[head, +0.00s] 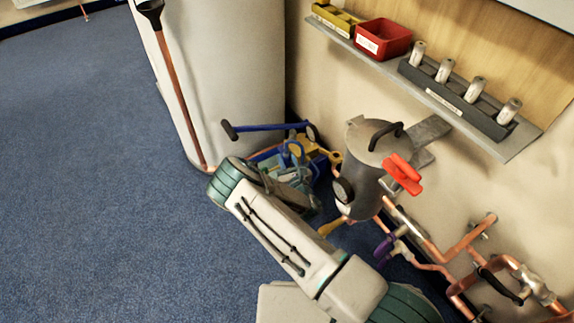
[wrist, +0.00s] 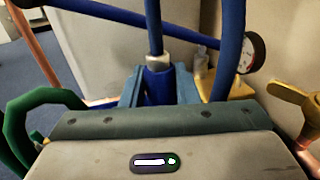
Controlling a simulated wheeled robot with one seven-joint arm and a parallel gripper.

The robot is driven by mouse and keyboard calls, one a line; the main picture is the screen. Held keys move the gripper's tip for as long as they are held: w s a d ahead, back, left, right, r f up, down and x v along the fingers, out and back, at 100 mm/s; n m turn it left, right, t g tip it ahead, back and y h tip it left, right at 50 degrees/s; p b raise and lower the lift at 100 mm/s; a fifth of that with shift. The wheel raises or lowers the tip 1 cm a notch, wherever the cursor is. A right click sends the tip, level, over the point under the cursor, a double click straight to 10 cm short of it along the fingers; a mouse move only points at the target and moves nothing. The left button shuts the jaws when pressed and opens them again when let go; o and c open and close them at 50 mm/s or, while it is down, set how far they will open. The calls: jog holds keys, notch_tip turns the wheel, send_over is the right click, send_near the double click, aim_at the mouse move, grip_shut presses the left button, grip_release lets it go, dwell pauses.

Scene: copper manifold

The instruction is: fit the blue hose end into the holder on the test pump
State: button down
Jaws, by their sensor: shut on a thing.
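The test pump (head: 268,163) stands on the floor at the wall in the head view, partly covered by my arm. Its blue lever (head: 265,127) and round gauge (head: 312,132) show; the gauge also shows at right in the wrist view (wrist: 252,53). I cannot make out the holder or whether the hose end touches it.
A grey canister (head: 372,165) with a red handle (head: 403,174) hangs right of the pump. Copper pipes (head: 465,240) run along the wall at lower right. A shelf (head: 500,148) is above. A white cylinder (head: 235,80) stands behind the pump. The blue floor (head: 90,190) at left is clear.

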jog(key=shift+f+b, duration=2.15)
jog(key=shift+b, duration=0.25)
jog(key=shift+f, duration=0.1)
jog(key=shift+s+d+f+g+p, duration=0.1)
jog(key=shift+s+f+g+p, duration=0.15)
jog(key=shift+f, duration=0.35)
jog(key=shift+s+d+f+g+p, duration=0.15)
jog(key=shift+s+f, duration=0.15)
jog(key=shift+f, duration=0.25)
jog(key=shift+a, duration=0.1)
jog(key=shift+s+p, duration=0.25)
jog(key=shift+p, duration=0.2)
jog(key=shift+w+r, duration=0.1)
jog(key=shift+f+b, duration=0.4)
jog(key=shift+f, duration=0.45)
jog(key=c, duration=1)
grip_release()
jog(key=shift+c, duration=0.2)
